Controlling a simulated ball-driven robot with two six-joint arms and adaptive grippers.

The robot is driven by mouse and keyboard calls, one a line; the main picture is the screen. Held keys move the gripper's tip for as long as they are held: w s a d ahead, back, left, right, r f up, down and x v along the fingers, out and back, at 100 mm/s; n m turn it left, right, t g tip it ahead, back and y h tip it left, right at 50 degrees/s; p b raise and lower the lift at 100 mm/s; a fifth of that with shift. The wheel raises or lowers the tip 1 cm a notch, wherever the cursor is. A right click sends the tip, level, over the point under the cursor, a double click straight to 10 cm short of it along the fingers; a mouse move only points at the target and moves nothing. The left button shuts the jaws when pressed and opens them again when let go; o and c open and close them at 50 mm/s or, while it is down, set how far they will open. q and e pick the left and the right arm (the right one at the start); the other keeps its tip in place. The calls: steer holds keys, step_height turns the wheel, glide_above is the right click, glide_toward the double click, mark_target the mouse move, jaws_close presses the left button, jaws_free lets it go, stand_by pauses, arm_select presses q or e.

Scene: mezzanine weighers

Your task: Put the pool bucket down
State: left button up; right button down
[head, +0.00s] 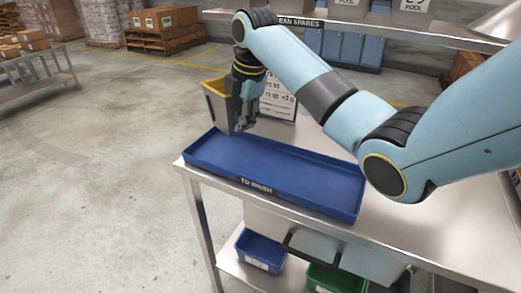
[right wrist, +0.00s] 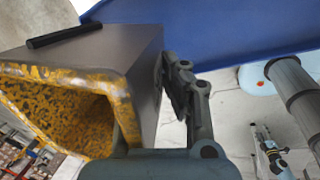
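The pool bucket (head: 216,108) is grey outside and speckled yellow inside. It shows large in the right wrist view (right wrist: 140,65), its open mouth toward the lower left. My right gripper (head: 241,122) is shut on its wall; a finger lies against the grey side in the right wrist view (right wrist: 180,90). The bucket is at the far left end of the long blue tray (head: 270,168), its lower edge overlapping the tray's rim in the picture. I cannot tell whether it touches. A small gripper (right wrist: 268,145), apparently my left, shows in the right wrist view; its opening is unclear.
The tray lies empty on a steel table (head: 410,225). A white sign with writing (head: 278,98) stands behind the bucket. A blue bin (head: 260,250) and a green bin (head: 335,279) sit on the shelf below. The floor to the left is open.

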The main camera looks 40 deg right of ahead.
steer(key=f, duration=0.4)
steer(key=shift+s+a+f, duration=0.2)
steer(key=shift+s+f, duration=0.05)
steer(key=shift+f, duration=0.4)
steer(key=x, duration=0.3)
steer(key=shift+s+f, duration=0.2)
steer(key=shift+s, duration=0.1)
steer(key=shift+f, duration=0.2)
steer(key=c, duration=1.9)
jaws_free()
steer(key=shift+d+f, duration=0.1)
steer(key=shift+f, duration=0.05)
steer(key=shift+c, duration=0.2)
arm_select(q)
steer(key=shift+s+a+f, duration=0.15)
steer(key=shift+s+a, duration=0.05)
steer(key=shift+s, duration=0.45)
steer(key=shift+s+a+f, duration=0.1)
steer(key=shift+s+a, duration=0.05)
steer(key=shift+s, duration=0.45)
arm_select(e)
steer(key=o, duration=0.5)
steer(key=shift+s, duration=0.1)
steer(key=shift+c, duration=0.2)
arm_select(q)
steer(key=shift+w+a+r, duration=0.1)
steer(key=shift+w+r, duration=0.05)
steer(key=shift+r, duration=0.2)
arm_select(e)
steer(key=v, duration=1.2)
